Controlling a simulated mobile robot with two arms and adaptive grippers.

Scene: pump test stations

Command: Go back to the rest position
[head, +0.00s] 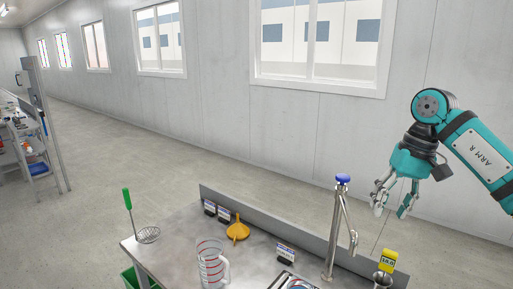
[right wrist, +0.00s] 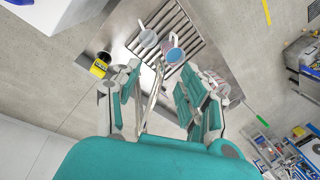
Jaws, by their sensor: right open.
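My right gripper (head: 391,208), on the teal arm marked "ARM R", hangs in the air above the right end of the steel bench (head: 180,250). My left gripper is not in view.
A stocked shelf unit (head: 38,170) is far left. Floor behind the bench is clear.

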